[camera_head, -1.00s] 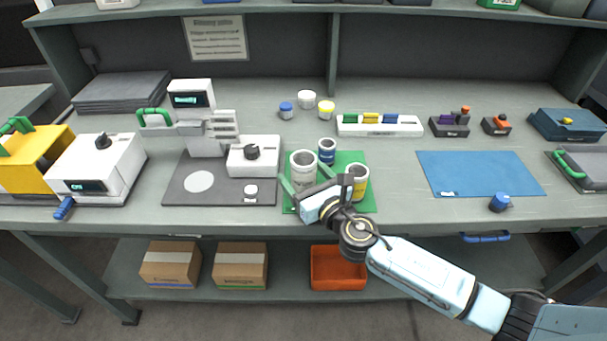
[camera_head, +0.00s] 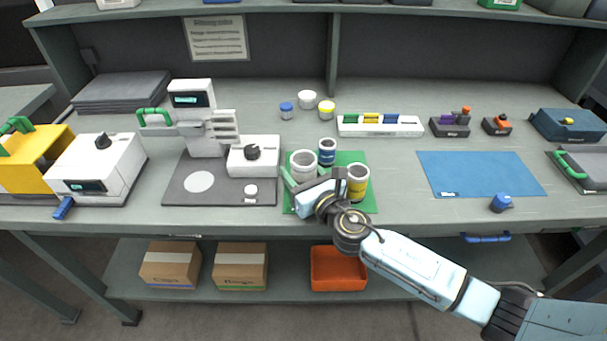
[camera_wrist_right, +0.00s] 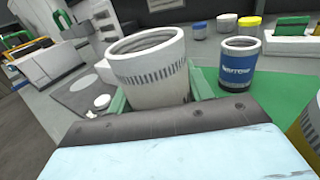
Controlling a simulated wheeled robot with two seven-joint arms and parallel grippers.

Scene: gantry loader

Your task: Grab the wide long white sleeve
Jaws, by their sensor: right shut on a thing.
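The wide white sleeve (camera_head: 304,164) stands upright on the green mat (camera_head: 370,207). It is a tall open-topped cylinder with a band of dark marks. In the right wrist view the sleeve (camera_wrist_right: 152,70) stands between the green fingers of my right gripper (camera_wrist_right: 158,98), which is shut on it. In the head view the gripper (camera_head: 302,186) reaches the sleeve from the front, and the wrist hides its lower part. My left gripper is not in view.
A blue-banded sleeve (camera_head: 327,151) stands just behind and right. A yellow-banded sleeve (camera_head: 357,182) stands close to the right of my wrist. A grey machine base (camera_head: 222,190) lies left of the mat. A blue mat (camera_head: 480,172) is clear farther right.

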